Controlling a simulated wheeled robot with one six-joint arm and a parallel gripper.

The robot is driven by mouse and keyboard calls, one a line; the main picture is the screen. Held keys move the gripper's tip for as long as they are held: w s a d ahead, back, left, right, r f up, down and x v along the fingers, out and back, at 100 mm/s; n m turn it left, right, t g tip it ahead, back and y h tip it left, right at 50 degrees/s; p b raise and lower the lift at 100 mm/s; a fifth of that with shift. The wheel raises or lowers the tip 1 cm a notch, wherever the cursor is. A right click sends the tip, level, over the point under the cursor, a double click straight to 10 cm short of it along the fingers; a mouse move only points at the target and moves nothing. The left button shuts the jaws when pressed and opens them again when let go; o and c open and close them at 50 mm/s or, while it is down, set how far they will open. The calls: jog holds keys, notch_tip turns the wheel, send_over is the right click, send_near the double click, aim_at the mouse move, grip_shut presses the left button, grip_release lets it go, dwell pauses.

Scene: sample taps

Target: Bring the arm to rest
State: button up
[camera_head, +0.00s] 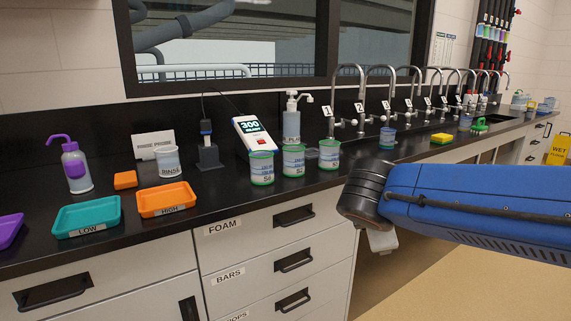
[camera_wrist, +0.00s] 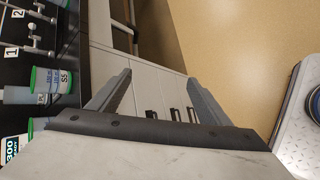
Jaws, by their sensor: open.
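My gripper (camera_wrist: 158,80) shows in the wrist view with its two grey fingers spread apart and nothing between them. It hangs in front of the drawer fronts, over the floor side of the counter edge. In the head view my blue arm reaches in from the right, with its black joint in front of the counter's edge. A pale part shows below that joint; the fingers cannot be made out there. The nearest cups are three green-rimmed labelled cups (camera_head: 294,160), standing upright on the counter, apart from the arm.
The black counter (camera_head: 220,187) carries a teal tray (camera_head: 88,215), an orange tray (camera_head: 166,199), a meter (camera_head: 252,134), a wash bottle (camera_head: 76,168) and a blue-labelled cup (camera_head: 387,138). Several numbered taps (camera_head: 363,100) line the back. The tan floor (camera_head: 440,290) is open at the lower right.

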jog(key=s+d+f+m+g+y, duration=0.1)
jog(key=s+d+f+m, duration=0.3)
jog(key=s+m, duration=0.4)
jog(key=s+d+f+m+g+y, duration=0.2)
jog(key=s+d+f+m+y, duration=0.1)
jog(key=s+f+m, duration=0.4)
jog(key=shift+s+d+f+m, duration=0.35)
jog(key=shift+s+m, duration=0.95)
jog(key=shift+s, duration=0.25)
